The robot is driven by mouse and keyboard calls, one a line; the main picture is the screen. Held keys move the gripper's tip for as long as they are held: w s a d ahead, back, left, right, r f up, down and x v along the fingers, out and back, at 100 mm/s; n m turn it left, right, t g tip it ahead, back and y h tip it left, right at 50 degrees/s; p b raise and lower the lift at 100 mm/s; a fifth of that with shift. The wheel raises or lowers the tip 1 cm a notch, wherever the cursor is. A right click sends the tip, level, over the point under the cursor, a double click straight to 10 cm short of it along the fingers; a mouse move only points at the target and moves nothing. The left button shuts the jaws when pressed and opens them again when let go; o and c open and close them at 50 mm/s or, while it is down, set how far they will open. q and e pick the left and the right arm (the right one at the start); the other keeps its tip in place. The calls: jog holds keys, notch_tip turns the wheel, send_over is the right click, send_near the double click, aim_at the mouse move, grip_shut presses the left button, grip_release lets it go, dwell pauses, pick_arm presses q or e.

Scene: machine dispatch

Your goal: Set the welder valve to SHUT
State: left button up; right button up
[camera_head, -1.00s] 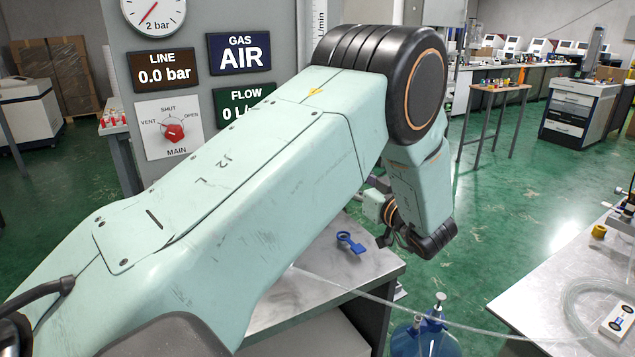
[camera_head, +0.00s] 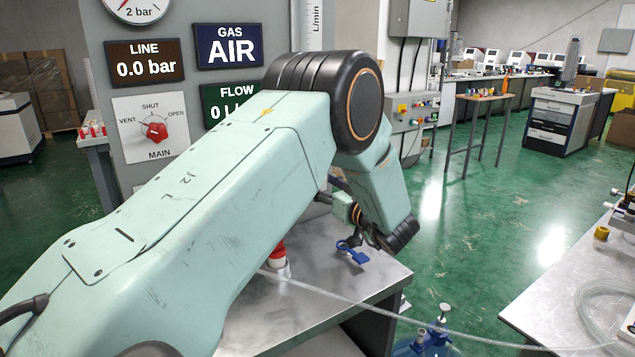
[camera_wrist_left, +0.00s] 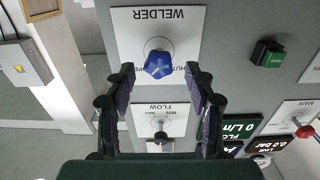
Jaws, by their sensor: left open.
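In the left wrist view, which is upside down, the blue welder valve knob (camera_wrist_left: 158,64) sits on a white plate (camera_wrist_left: 140,22) marked WELDER. Small lettering flanks the knob, partly covered by the fingertips, and I cannot tell which mark the knob points to. My left gripper (camera_wrist_left: 160,78) is open, its two dark fingers on either side of the knob in the picture. Contact cannot be made out. My right gripper is not in view.
A FLOW knob (camera_wrist_left: 161,137) lies between the fingers lower in the wrist view. A green button (camera_wrist_left: 268,55) and the red MAIN knob (camera_wrist_left: 305,130) are to the right. In the head view, a metal table (camera_head: 375,282) holds a blue item (camera_head: 352,252).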

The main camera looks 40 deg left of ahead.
pick_arm(q)
jog(key=shift+x, duration=0.95)
jog(key=shift+w+a+f, duration=0.15)
jog(key=shift+w+a, duration=0.1)
jog(key=shift+a, duration=0.05)
jog(key=shift+c, duration=2.1)
jog(key=shift+s+d, duration=0.1)
jog(key=shift+d, duration=0.05)
jog(key=c, duration=0.3)
grip_shut()
